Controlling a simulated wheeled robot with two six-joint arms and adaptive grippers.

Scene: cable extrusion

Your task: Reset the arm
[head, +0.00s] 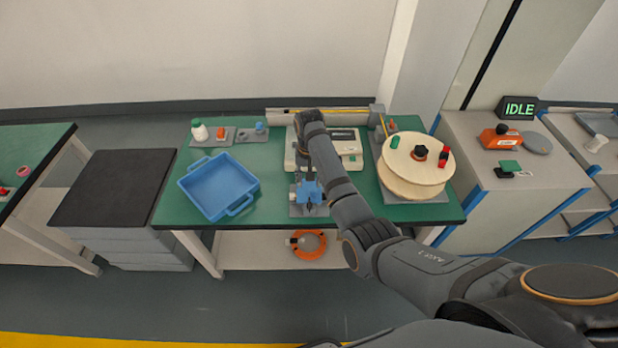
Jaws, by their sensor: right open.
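My right arm comes in from the lower right and reaches over the green-topped workbench (260,216). Its wrist is above the bench's middle. My right gripper (309,198) is small and partly hidden by my forearm; it is open, near a blue fixture (298,190) on a grey plate at the bench's front edge. I cannot tell whether it touches the fixture. I see nothing held in it. My left gripper is not in view.
A blue tray (183,183) stands left of my arm. A pale spool (405,186) stands close on the right. Behind my forearm is a light machine (350,150). A dark-topped cabinet (110,185) stands left. A screen reading IDLE (519,108) stands on the right cabinet.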

